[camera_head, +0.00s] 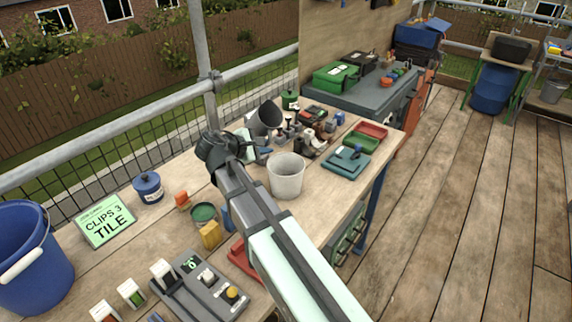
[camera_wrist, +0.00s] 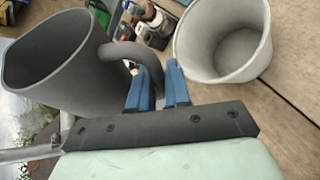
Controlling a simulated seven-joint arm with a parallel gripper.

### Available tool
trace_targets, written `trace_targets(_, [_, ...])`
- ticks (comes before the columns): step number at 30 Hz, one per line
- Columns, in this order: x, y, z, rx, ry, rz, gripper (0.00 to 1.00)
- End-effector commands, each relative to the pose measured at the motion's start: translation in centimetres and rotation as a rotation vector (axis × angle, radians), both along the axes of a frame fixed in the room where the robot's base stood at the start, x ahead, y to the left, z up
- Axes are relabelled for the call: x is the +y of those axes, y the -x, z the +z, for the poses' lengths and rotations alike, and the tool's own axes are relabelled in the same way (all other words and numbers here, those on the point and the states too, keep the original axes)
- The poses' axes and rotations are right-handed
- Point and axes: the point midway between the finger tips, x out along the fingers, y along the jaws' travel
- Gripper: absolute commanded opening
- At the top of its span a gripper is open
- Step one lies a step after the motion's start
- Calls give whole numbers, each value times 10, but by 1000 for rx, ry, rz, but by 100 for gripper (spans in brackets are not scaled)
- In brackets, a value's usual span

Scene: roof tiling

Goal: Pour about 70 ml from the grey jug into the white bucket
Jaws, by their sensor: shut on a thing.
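The grey jug (camera_wrist: 62,62) is at the left of the wrist view, with its mouth open to the camera; I see no liquid inside. My gripper (camera_wrist: 158,82) has its blue fingers shut on the jug's handle (camera_wrist: 124,54). In the head view the jug (camera_head: 265,118) is held tilted above the bench, behind the bucket. The white bucket (camera_head: 286,178) stands upright on the bench, apart from the jug. It also shows at the upper right of the wrist view (camera_wrist: 222,45), and its visible inside looks empty. My arm hides part of the gripper in the head view.
A blue bucket (camera_head: 32,258), green sign (camera_head: 105,221), blue pot (camera_head: 148,187) and switch box (camera_head: 200,288) are on the left of the bench. Small tools and red and green trays (camera_head: 361,143) crowd behind and right of the white bucket.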

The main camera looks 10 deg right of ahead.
Motion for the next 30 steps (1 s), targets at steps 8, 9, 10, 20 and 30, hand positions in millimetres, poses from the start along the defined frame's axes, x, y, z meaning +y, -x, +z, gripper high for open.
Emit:
trace_targets(8, [5,-6,-3,-145,-107,2,0])
trace_targets(9, [6,-8,-2,-166,-122,3,0])
trace_targets(10, [7,-9,-1,-181,-135,2,0])
trace_targets(20, [11,-15,-9,-291,-215,3,0])
trace_targets(30, [13,-17,-17,-343,-253,5,0])
